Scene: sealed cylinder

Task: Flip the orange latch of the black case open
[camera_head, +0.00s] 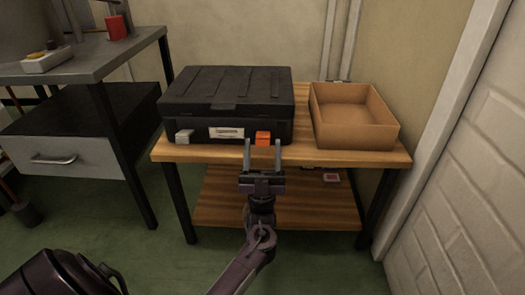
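The black case (225,92) stands with its lid shut on the wooden table. Its orange latch (262,138) is on the front face, toward the right, and looks flat against the case. My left gripper (262,146) is open and in front of the case, its two fingers pointing at it. In the picture the fingertips lie on either side of the orange latch. I cannot tell whether they touch the latch or the case. My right gripper is not in view.
A white latch (184,136) and a label (226,132) are also on the case front. An open cardboard box (355,137) stands right of the case on the wooden table (170,152). A grey workbench (95,58) stands left, a white door (475,180) right.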

